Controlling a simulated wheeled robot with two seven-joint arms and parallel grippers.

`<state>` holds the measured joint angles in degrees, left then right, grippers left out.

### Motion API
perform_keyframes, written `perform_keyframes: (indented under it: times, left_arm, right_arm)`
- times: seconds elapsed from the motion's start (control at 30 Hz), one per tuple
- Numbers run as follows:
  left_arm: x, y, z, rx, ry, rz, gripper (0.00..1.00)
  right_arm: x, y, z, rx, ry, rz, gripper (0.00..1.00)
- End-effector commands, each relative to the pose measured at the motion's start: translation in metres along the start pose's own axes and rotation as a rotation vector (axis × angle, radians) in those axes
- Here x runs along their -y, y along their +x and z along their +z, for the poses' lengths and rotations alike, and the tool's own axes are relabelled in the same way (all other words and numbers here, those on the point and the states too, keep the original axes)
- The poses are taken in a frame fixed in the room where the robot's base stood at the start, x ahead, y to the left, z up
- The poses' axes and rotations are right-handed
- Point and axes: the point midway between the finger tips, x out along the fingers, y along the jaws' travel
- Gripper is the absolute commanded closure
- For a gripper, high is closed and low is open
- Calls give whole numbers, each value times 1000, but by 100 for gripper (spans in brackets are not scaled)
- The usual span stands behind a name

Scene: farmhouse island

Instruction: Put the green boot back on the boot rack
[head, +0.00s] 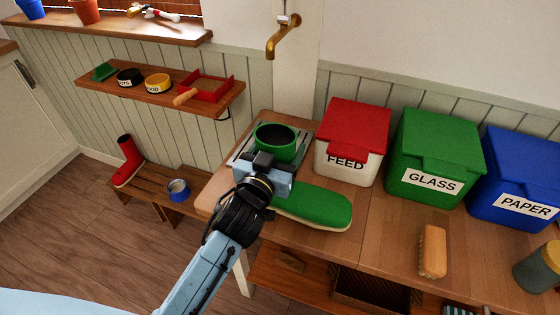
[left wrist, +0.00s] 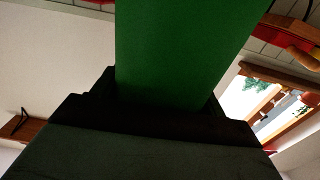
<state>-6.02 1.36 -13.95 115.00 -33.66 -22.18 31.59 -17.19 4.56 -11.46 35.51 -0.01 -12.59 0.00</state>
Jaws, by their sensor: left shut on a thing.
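The green boot (head: 318,206) is upright at the left end of the wooden counter, its dark opening facing up and its toe pointing right. My left gripper (head: 266,170) is shut on the boot's shaft, hiding part of it. In the left wrist view the green shaft (left wrist: 185,50) fills the space between the fingers. I cannot tell whether the sole touches the counter. The boot rack (head: 157,188) is the low wooden bench at the left by the wall, with a red boot (head: 129,160) on it. My right gripper is not in view.
A blue-and-grey bowl or tin (head: 178,190) sits right of the red boot. A wall shelf (head: 160,93) hangs above the rack. A grey slatted tray (head: 243,150) lies behind the boot. The red-lidded feed bin (head: 347,150) stands close right. A brush (head: 432,252) lies farther right.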

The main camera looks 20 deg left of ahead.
Motion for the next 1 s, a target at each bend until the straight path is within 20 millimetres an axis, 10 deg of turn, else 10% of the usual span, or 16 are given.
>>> perform_keyframes:
  times: [0.57,0.6,0.73,1.0]
  left_arm:
    - [0,0,31,-1,-1,0,84]
    - [0,0,31,2,0,-1,22]
    - [0,0,31,2,0,0,6]
    - [0,0,30,1,1,0,6]
  right_arm:
    - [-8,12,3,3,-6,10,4]
    - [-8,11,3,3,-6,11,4]
    - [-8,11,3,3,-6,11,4]
    - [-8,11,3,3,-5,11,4]
